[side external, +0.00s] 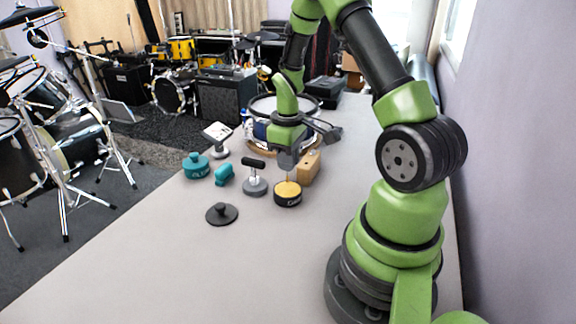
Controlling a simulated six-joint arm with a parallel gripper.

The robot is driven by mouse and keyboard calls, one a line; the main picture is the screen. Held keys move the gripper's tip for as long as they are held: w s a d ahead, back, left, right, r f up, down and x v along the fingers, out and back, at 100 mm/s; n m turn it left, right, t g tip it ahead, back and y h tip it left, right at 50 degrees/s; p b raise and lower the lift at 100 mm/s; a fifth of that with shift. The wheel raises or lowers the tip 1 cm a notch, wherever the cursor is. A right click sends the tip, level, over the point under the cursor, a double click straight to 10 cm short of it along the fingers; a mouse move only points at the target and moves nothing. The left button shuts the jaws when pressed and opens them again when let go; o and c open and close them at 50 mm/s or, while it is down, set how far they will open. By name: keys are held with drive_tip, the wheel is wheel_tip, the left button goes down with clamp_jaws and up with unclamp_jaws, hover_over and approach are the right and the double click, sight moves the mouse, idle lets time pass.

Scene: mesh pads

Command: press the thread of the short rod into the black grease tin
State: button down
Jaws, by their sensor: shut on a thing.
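The black grease tin (287,200) stands open on the grey table, with yellow grease (288,187) filling its top. My gripper (287,163) is directly above the tin, pointing down and shut. A thin piece, which looks like the short rod (287,178), reaches down from the jaws to the grease. It is very small here and mostly hidden by the gripper. I cannot tell whether its tip touches the grease or how deep it is. The thread cannot be made out.
A wooden block (310,168) stands close behind the tin. The front table is clear.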

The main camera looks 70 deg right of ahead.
drive_tip(key=shift+r, duration=2.45)
